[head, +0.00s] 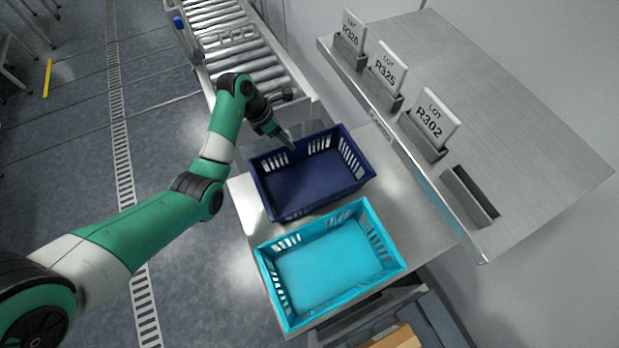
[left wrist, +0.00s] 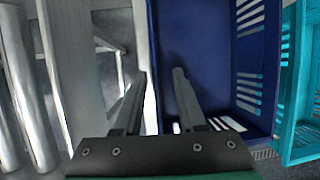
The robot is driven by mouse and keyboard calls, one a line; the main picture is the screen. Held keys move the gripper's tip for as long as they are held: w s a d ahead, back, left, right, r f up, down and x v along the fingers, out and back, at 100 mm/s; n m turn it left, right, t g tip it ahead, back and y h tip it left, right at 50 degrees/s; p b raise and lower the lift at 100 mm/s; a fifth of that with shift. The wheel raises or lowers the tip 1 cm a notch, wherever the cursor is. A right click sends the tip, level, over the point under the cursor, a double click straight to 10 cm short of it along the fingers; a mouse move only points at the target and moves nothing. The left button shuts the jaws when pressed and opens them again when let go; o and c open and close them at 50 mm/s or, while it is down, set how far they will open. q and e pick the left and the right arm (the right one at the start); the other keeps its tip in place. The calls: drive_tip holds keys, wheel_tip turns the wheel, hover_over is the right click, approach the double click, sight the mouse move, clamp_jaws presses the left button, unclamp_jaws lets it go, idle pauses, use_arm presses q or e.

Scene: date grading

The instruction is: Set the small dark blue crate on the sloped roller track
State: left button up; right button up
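The small dark blue crate (head: 310,182) stands empty on the steel table, its far end near the low end of the roller track (head: 235,50). My left gripper (head: 287,138) is at the crate's far wall. In the left wrist view the gripper (left wrist: 160,85) is open. One finger is outside the blue crate (left wrist: 205,50) and the other reaches over its inside, with the wall between them. Contact with the wall cannot be told. The rollers (left wrist: 20,85) show at the left there. My right gripper is not in view.
A turquoise crate (head: 325,268) stands close beside the blue one, at the near end of the table (head: 248,205). A raised steel shelf (head: 510,130) with lot cards (head: 432,118) in holders runs along the right. The visible rollers are bare.

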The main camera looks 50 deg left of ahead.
sight(297, 151)
use_arm(q)
drive_tip(key=shift+x, duration=1.05)
drive_tip(key=b+x, duration=0.2)
drive_tip(key=x, duration=0.1)
drive_tip(key=b+x, duration=0.2)
drive_tip(key=shift+w+a+f, duration=0.1)
drive_tip(key=shift+w+a, duration=0.15)
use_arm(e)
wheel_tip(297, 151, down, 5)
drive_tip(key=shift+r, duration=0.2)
use_arm(q)
clamp_jaws()
